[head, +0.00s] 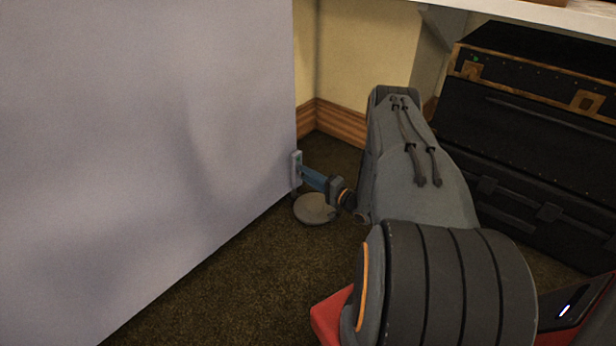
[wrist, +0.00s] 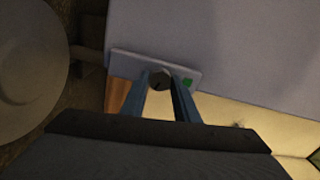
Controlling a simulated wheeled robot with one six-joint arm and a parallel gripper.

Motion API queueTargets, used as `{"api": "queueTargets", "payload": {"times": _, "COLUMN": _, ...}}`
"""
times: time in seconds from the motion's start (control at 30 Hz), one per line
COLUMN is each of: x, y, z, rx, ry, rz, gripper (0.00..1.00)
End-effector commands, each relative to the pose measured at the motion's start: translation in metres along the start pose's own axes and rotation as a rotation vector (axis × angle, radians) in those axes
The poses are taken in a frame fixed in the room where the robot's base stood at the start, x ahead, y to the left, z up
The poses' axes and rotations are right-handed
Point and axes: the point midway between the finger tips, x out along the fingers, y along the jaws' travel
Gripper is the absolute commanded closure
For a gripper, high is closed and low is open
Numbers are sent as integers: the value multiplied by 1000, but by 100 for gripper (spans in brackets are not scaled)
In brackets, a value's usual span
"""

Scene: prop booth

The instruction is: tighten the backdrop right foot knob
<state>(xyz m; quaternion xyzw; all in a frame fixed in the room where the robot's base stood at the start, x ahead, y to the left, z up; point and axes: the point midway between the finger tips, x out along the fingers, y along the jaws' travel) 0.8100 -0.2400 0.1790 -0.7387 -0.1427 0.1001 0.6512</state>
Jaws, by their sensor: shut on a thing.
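The backdrop (head: 150,130) is a large pale grey panel filling the left of the head view. At its lower right edge is a light foot bracket (head: 296,170), also seen in the wrist view (wrist: 125,64). The knob (wrist: 159,78) is a small dark round piece on this bracket, between my fingertips in the wrist view. My gripper (head: 303,173) has blue fingers and reaches the bracket from the right. It is shut on the knob. In the head view the fingers hide the knob. A green spot (wrist: 187,82) shows beside the right finger.
A round pale foot disc (head: 315,208) sits on the brown carpet (head: 240,260) under my gripper. Black cases (head: 530,130) are stacked at the right, close to my arm. A wall with a wooden skirting board (head: 340,122) stands behind. Carpet in front of the backdrop is clear.

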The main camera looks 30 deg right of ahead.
Motion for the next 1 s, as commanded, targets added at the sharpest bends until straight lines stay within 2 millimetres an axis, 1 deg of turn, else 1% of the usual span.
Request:
{"api": "queueTargets", "payload": {"times": 0.03, "x": -1, "y": 1, "z": 2, "rx": 11, "ry": -3, "rz": 1, "gripper": 95}}
{"api": "queueTargets", "payload": {"times": 0.53, "x": -1, "y": 1, "z": 3, "rx": 27, "ry": -3, "rz": 2, "gripper": 95}}
{"api": "queueTargets", "payload": {"times": 0.57, "x": -1, "y": 1, "z": 3, "rx": 27, "ry": -3, "rz": 2, "gripper": 67}}
{"api": "queueTargets", "payload": {"times": 0.63, "x": -1, "y": 1, "z": 2, "rx": 26, "ry": -2, "rz": 2, "gripper": 56}}
{"api": "queueTargets", "payload": {"times": 0.67, "x": -1, "y": 1, "z": 2, "rx": 26, "ry": -2, "rz": 1, "gripper": 54}}
{"api": "queueTargets", "payload": {"times": 0.9, "x": 0, "y": 0, "z": 1, "rx": 24, "ry": 0, "rz": 1, "gripper": 54}}
{"api": "queueTargets", "payload": {"times": 1.0, "x": -4, "y": 0, "z": 0, "rx": 24, "ry": 1, "rz": 1, "gripper": 54}}
